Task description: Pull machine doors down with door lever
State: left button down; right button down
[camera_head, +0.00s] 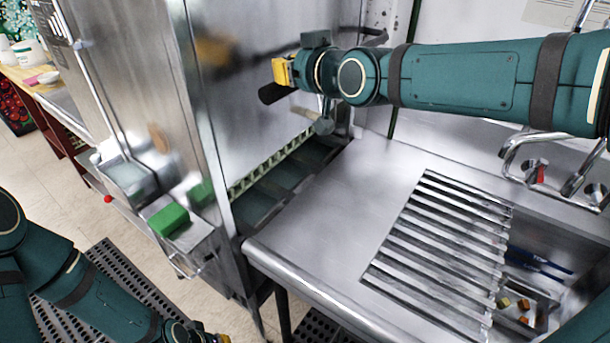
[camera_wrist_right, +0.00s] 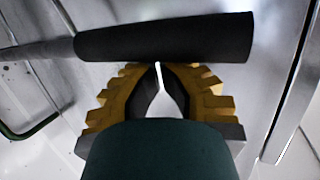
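The dish machine is a tall steel box with a flat steel door (camera_head: 250,120) on its right side. A dark opening with a green-edged rack track shows below the door. The door lever ends in a black cylindrical grip (camera_head: 273,94), and this grip crosses the upper part of the right wrist view (camera_wrist_right: 165,38). My right gripper (camera_head: 283,72) is beside the grip, its yellow fingers close to it. In the wrist view its fingertips (camera_wrist_right: 158,66) meet just below the grip, with nothing between them; contact is unclear. My left gripper (camera_head: 222,339) is mostly cut off at the bottom edge.
A steel counter (camera_head: 310,215) extends right of the machine to a slatted rack (camera_head: 440,250) over a sink with a tap (camera_head: 535,150). A green block (camera_head: 168,219) sits on a small ledge at the machine's front. A perforated mat (camera_head: 105,285) lies on the floor.

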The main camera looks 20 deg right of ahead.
notch_tip(320, 180, down, 21)
jog(key=w+d+b, duration=0.2)
jog(key=b, duration=0.4)
jog(key=r+p+v, duration=0.2)
jog(key=v, duration=0.9)
jog(key=shift+w+a+r+p, duration=0.15)
jog(key=shift+a+r+p, duration=0.05)
jog(key=shift+p, duration=0.15)
dwell(0.6)
dwell(0.7)
